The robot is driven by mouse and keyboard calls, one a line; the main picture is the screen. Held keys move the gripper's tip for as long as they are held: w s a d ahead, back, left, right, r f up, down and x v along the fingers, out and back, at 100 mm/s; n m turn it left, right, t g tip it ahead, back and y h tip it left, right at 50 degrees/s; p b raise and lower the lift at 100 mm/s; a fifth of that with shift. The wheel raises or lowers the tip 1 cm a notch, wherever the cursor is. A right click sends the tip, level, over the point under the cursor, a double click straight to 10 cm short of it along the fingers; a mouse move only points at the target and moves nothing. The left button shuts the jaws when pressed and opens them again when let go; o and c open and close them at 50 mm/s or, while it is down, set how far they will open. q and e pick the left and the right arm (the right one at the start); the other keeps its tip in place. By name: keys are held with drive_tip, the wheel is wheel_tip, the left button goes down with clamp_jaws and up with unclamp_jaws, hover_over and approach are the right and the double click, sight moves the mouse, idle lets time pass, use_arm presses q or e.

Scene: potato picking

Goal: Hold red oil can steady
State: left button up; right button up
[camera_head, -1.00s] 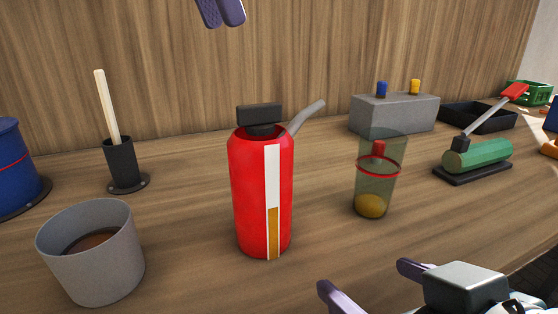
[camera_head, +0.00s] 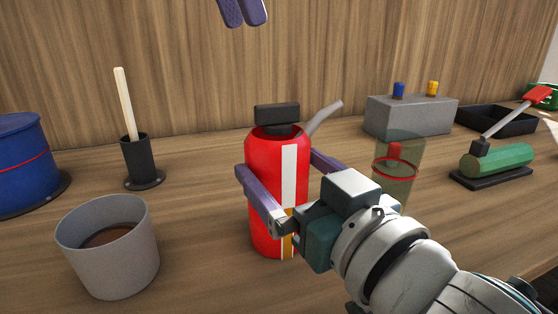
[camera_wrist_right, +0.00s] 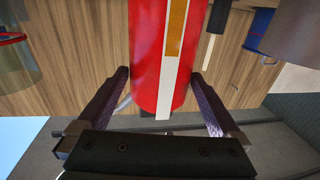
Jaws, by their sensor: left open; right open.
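The red oil can (camera_head: 262,160), with a black cap, a grey spout and a white and amber stripe, stands upright on the wooden table. My right gripper (camera_head: 280,170) is open, with one purple finger on each side of the can's body. In the right wrist view the can (camera_wrist_right: 150,60) lies between the two fingers (camera_wrist_right: 160,90), and gaps show beside it. My left gripper (camera_head: 243,18) is open and empty at the top of the head view, above and behind the can. Its fingers are only partly in view.
A grey cup (camera_head: 110,255) with brown contents stands at front left. A clear tumbler (camera_head: 398,170) stands close behind my right arm. A grey block (camera_head: 410,117) and a green cylinder (camera_head: 497,160) stand right.

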drive_tip(key=shift+x, duration=1.3)
drive_tip(key=shift+c, duration=0.2)
drive_tip(key=c, duration=1.4)
use_arm(q)
drive_tip(key=shift+c, duration=0.4)
drive_tip(key=m+t+h, duration=0.2)
drive_tip(key=t+h, duration=0.2)
drive_tip(key=h, duration=1)
approach(278, 104)
drive_tip(key=x, duration=1)
drive_tip(key=shift+f, duration=0.25)
